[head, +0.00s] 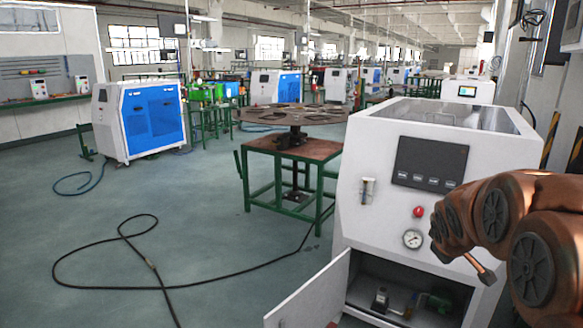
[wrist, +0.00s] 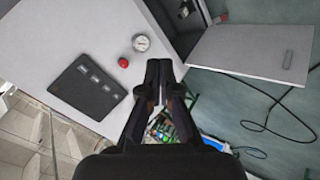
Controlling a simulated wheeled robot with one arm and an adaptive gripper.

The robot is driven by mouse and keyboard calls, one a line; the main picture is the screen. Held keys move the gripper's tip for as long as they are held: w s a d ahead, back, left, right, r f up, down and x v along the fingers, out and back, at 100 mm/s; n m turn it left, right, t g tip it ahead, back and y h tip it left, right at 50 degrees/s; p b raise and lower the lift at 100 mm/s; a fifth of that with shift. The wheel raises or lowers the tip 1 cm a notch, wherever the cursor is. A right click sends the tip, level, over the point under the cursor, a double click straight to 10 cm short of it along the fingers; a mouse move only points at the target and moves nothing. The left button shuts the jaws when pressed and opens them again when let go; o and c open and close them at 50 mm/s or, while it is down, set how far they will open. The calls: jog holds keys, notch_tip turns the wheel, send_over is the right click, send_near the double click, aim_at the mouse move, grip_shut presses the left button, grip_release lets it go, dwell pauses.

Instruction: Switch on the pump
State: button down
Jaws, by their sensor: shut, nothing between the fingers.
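The white machine cabinet (head: 375,150) stands at the right in the head view. Its black control panel (head: 430,163) carries a row of several small switches; their labels and positions are too small to read. The panel also shows in the wrist view (wrist: 88,87), left of my gripper. Below the panel are a red button (head: 418,211) and a round gauge (head: 412,239). My gripper (wrist: 158,70) is shut and empty in front of the cabinet's face. It looks apart from the panel; its exact distance is unclear. I cannot make out its fingers in the head view.
The cabinet's lower door (head: 312,295) hangs open, with brass and green fittings (head: 436,302) inside. A green-framed table (head: 290,150) stands behind, to the left. A black cable (head: 150,262) lies on the floor. A blue and white machine (head: 140,118) stands farther back left, with open floor between.

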jog(key=s+a+r+m+g+y+p, duration=0.1)
jog(key=s+a, duration=0.5)
jog(key=s, duration=0.7)
jog(key=s+a+r+m+g+y+p, duration=0.1)
jog(key=s+a+g+p, duration=0.4)
jog(key=s, duration=0.8)
jog(key=s+a+r+m+g+y+p, duration=0.2)
jog(key=s+a, duration=0.5)
jog(key=s, duration=0.5)
jog(key=m+g+p, duration=0.1)
jog(key=p, duration=0.1)
jog(key=shift+s+r+m+p, duration=0.15)
jog(key=shift+s+m+p, duration=0.15)
jog(key=shift+s, duration=0.1)
